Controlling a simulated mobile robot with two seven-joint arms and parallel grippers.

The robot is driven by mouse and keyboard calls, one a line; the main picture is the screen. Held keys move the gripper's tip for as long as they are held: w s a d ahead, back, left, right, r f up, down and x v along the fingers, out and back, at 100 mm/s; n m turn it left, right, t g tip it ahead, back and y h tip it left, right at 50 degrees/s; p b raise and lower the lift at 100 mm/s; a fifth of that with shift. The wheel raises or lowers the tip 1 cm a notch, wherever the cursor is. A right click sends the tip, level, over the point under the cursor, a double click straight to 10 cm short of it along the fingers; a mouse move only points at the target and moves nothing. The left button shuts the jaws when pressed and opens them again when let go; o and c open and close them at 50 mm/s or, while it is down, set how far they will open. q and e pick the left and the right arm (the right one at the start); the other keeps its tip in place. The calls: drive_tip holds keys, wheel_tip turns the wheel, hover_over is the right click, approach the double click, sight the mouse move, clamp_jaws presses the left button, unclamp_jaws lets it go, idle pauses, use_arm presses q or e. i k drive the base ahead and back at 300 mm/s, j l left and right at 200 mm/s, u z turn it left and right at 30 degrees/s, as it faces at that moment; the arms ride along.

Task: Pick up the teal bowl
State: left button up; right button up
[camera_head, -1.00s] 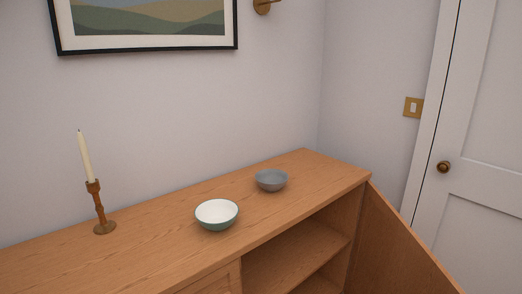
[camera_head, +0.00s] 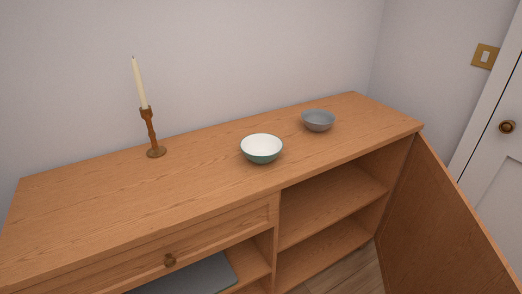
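The teal bowl (camera_head: 262,156) stands upright on the wooden sideboard top, near its front edge at the middle of the head view. Its outside is teal and its inside is white and looks empty. Neither of my grippers shows in the head view, and nothing touches the bowl.
A grey bowl (camera_head: 318,121) stands behind and right of the teal bowl. A candlestick with a tall candle (camera_head: 147,119) stands to the left. The sideboard top (camera_head: 90,203) is clear at left. A cabinet door (camera_head: 440,220) hangs open at right, beside open shelves (camera_head: 325,202).

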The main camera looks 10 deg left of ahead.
sight(259, 148)
drive_tip(key=i+l, duration=0.35)
drive_tip(key=i+l+u, duration=0.3)
drive_tip(key=l+u, duration=0.15)
drive_tip(key=l, duration=0.15)
drive_tip(key=i+l+u, duration=0.2)
drive_tip(key=l, duration=0.15)
drive_tip(key=k+j, duration=0.05)
drive_tip(key=k, duration=0.05)
